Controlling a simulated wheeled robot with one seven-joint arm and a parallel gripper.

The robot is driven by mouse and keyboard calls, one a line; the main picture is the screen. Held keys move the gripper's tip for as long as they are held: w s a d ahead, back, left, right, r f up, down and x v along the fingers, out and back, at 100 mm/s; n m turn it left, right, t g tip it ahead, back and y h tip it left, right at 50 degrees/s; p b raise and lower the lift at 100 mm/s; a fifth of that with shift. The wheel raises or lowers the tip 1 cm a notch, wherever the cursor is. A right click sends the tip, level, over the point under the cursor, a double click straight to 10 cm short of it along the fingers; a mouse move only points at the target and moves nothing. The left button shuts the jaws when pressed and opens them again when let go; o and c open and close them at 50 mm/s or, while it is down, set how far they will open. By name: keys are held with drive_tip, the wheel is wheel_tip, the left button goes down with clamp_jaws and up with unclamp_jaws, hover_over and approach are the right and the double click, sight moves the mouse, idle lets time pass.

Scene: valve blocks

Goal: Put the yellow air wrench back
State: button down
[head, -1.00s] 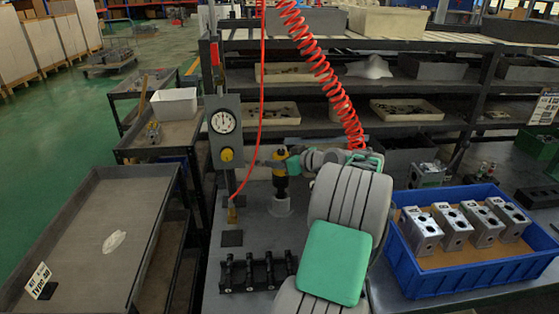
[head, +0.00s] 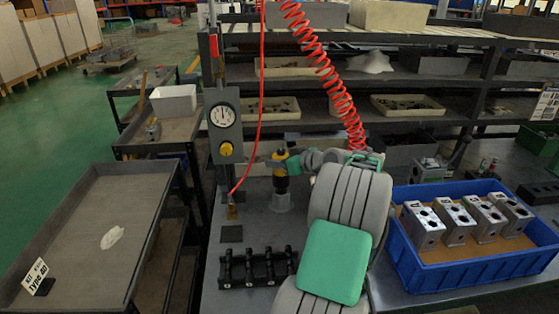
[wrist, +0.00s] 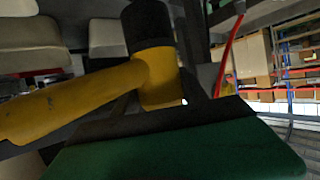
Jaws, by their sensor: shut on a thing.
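The yellow air wrench (head: 281,183) is upright at the back of the grey workbench in the head view, its black lower end just over a round grey holder (head: 281,203). I cannot tell whether it is seated in the holder or just above it. My gripper (head: 282,162) is shut on the wrench's upper part, coming from the right. In the wrist view, the wrench's yellow body (wrist: 158,82) and black end fill the near view, with the yellow handle running to the lower left. The far finger is hidden.
A gauge post (head: 224,125) stands left of the wrench, with a red air hose beside it. A black rack (head: 258,268) sits in front. A blue bin (head: 468,278) with several metal valve blocks is on the right. Shelves stand behind.

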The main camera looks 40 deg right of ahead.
drive_tip(key=shift+f+b, duration=1.3)
idle(0.4)
drive_tip(key=c, duration=0.9)
unclamp_jaws()
drive_tip(key=o, duration=0.4)
drive_tip(key=shift+f, duration=0.4)
drive_tip(key=v, duration=0.8)
drive_tip(key=shift+w+r+b, duration=0.1)
drive_tip(key=shift+r+b, duration=0.15)
drive_tip(key=shift+b, duration=0.1)
